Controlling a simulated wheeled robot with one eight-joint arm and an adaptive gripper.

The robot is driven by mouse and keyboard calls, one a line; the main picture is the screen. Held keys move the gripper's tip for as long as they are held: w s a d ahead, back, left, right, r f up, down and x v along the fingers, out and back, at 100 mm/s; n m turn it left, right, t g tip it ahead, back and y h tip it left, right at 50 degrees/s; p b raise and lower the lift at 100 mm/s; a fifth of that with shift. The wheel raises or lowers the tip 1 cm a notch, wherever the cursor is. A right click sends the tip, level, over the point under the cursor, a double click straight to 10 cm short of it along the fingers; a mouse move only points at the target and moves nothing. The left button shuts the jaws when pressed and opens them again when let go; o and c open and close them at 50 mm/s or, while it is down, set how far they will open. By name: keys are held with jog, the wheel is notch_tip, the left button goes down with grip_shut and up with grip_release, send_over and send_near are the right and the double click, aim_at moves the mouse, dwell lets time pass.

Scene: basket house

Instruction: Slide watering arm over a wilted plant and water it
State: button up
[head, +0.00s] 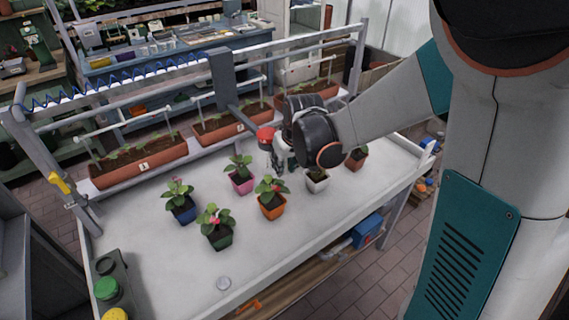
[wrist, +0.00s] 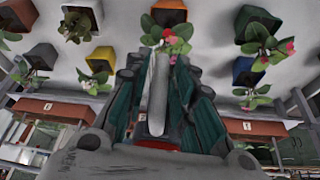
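The watering arm is a grey bar on a grey carriage (head: 222,78) on the rail, with a red end (head: 266,134) above the table. My gripper (head: 283,158) is beside that red end, partly hidden by my wrist. In the wrist view, a grey bar (wrist: 158,90) stands between my gripper's two fingers (wrist: 160,75), red at its base. The fingers are apart; contact with the bar is unclear. Potted plants have blue (head: 184,212), green (head: 219,238), pink (head: 243,184), orange (head: 272,208), white (head: 317,183) and brown-red (head: 356,161) pots. I cannot tell which plant is wilted.
The pots stand on a pale table (head: 165,270). Long planters (head: 138,165) line its far side under the rail. The near table area is mostly clear.

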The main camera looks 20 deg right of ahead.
grip_shut()
jog(key=w+d, duration=0.3)
jog(key=d, duration=0.7)
jog(key=w+d+b, duration=0.1)
jog(key=w+d, duration=0.2)
jog(key=d, duration=0.8)
jog(key=shift+w, duration=0.4)
jog(key=o, duration=0.6)
grip_release()
jog(key=shift+c, duration=0.2)
